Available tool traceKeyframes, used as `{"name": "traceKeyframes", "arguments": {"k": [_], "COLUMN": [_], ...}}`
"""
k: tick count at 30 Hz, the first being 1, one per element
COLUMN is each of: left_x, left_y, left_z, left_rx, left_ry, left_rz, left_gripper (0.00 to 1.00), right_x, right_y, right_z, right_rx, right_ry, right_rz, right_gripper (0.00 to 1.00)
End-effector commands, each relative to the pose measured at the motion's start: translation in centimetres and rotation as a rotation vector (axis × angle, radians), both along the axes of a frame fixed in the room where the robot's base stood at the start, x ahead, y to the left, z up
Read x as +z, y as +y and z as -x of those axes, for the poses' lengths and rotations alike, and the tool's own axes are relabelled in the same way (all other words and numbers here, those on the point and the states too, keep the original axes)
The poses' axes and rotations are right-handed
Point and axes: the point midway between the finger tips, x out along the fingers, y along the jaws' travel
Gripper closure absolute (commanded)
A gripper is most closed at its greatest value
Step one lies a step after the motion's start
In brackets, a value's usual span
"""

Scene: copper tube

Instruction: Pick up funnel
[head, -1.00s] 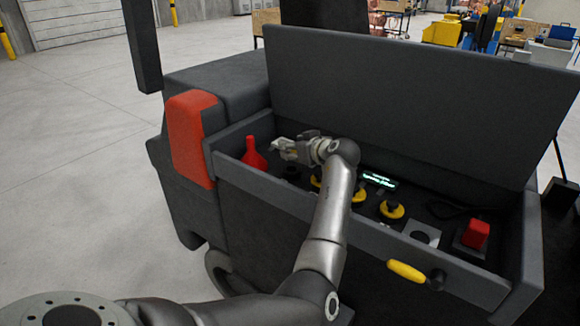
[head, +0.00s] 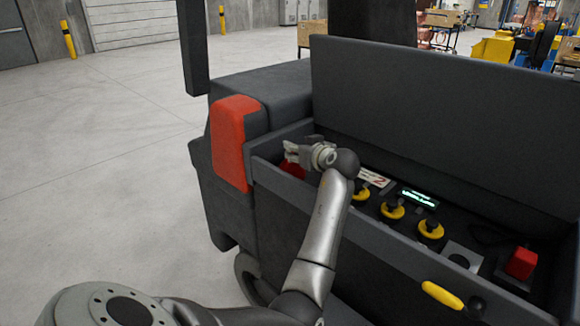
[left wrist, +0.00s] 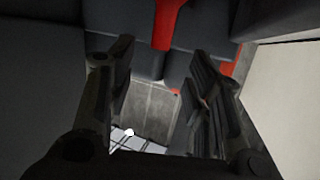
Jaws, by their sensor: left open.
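The red funnel (head: 291,169) stands at the left end of the open dark bin of the machine. It is mostly hidden behind my left gripper and the bin's front wall in the head view. My left gripper (head: 289,152) is over the bin's left end, in front of the funnel in the picture. In the left wrist view its two fingers (left wrist: 158,80) are spread with nothing between them. A red part, likely the funnel (left wrist: 168,22), shows at the top of that view, beyond the fingertips. My right gripper is not in view.
The bin's raised lid (head: 440,120) stands behind my arm. Yellow-ringed knobs (head: 392,210), a lit display (head: 419,197) and a red block (head: 521,262) lie to the right in the bin. A red corner panel (head: 229,140) is left of the funnel.

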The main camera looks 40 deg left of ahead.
Motion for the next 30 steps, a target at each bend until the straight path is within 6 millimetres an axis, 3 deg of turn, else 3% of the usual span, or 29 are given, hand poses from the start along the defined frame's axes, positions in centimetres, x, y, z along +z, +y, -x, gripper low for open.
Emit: {"name": "traceKeyframes", "arguments": {"k": [1, 21, 30], "left_x": [-0.8, -2.4, -2.7], "left_y": [0.1, 6.1, 6.7], "left_z": [0.0, -2.5, -2.7], "left_rx": [0.000, 0.002, 0.000], "left_ry": [0.005, 0.001, -0.001], "left_rz": [-0.001, 0.000, -0.001], "left_gripper": [0.53, 0.53, 0.53], "right_x": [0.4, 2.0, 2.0], "right_y": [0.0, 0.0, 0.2], "right_z": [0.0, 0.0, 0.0], "right_rx": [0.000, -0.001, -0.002], "right_ry": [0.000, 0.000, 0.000], "right_rz": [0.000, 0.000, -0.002], "right_gripper": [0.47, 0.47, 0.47]}}
